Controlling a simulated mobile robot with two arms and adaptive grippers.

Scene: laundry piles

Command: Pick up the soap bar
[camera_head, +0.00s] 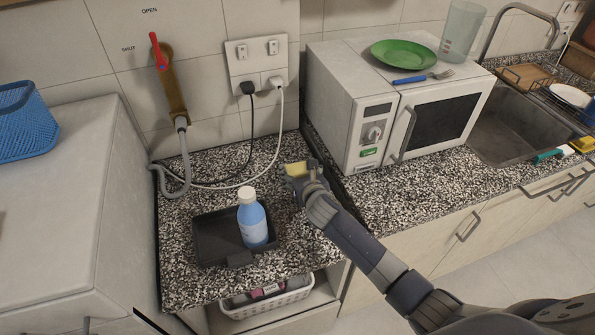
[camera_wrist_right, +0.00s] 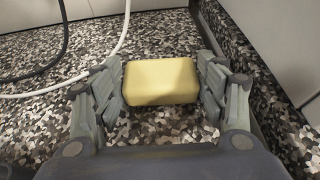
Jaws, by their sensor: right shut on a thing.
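The soap bar is a pale yellow rounded block. In the head view the soap bar (camera_head: 296,168) is at the tip of my right gripper (camera_head: 298,174), over the speckled counter right of the blue bottle. In the right wrist view the soap bar (camera_wrist_right: 160,81) sits between the two finger pads of my right gripper (camera_wrist_right: 160,88), which is shut on it. I cannot tell how far it is above the counter. My left gripper is not in view.
A blue bottle (camera_head: 252,218) stands in a dark tray (camera_head: 212,240) left of my right gripper. A white microwave (camera_head: 352,110) stands to the right, carrying a green plate (camera_head: 404,54) and a fork. Two cables and a grey hose (camera_head: 184,165) run along the back of the counter.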

